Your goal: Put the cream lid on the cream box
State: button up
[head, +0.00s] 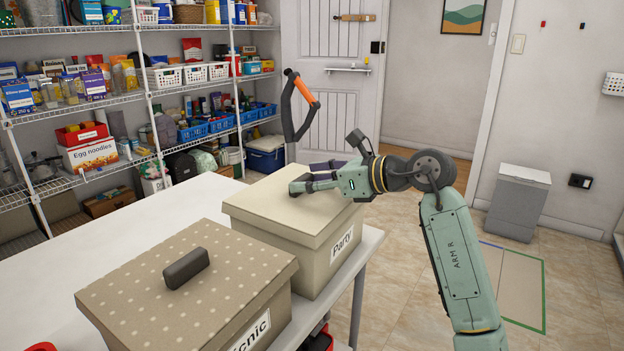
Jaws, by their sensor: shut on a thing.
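The cream box (338,256), labelled "Party", stands at the far end of the white table. The cream lid (262,208) lies over its top, and its rim lines up closely with the box walls. I cannot tell whether it is fully seated. My gripper (302,186) reaches in from the right, low over the middle of the lid. It is shut at the lid's handle, which the fingers mostly hide.
A second box (262,315), labelled "Picnic", with a dotted lid (137,284) and dark handle, stands in front, close by. A dark and orange curved object (303,92) rises behind the cream box. Shelves (120,98) line the left wall.

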jog(key=shift+f+b, duration=0.65)
jog(key=shift+f, duration=0.15)
jog(key=o, duration=1.5)
jog(key=shift+c, duration=0.2)
jog(key=shift+d, duration=0.1)
